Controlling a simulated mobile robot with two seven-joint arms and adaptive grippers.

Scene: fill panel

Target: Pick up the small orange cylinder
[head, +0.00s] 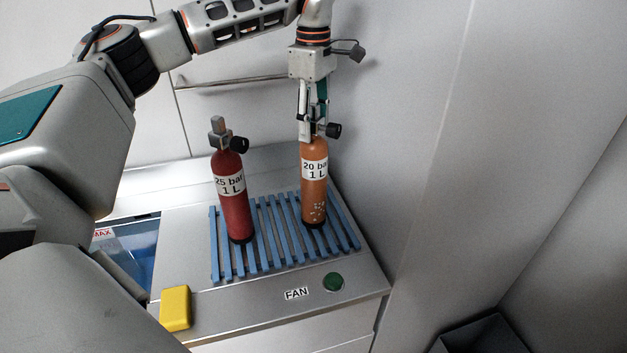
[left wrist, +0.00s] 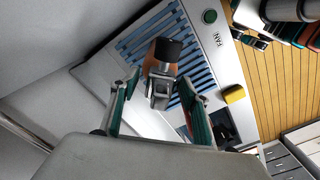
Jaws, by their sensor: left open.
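The orange cylinder (head: 314,193), labelled "20 bar 1 L", stands upright on the blue slatted rack (head: 256,272). Its grey valve and black knob (head: 333,130) are at the top. My left gripper (head: 311,138) points down over it, with its fingers open beside the valve. In the left wrist view the open fingers (left wrist: 158,100) stand on either side of the grey valve (left wrist: 160,88), with gaps showing. A little of the orange body (left wrist: 150,62) shows behind the black knob. My right gripper is not in view.
A red cylinder (head: 233,197), labelled "25 bar 1 L", stands on the rack to the left. A yellow block (head: 175,308) and a green button (head: 333,282) by a "FAN" label are at the front. A grey wall (head: 420,140) rises close on the right.

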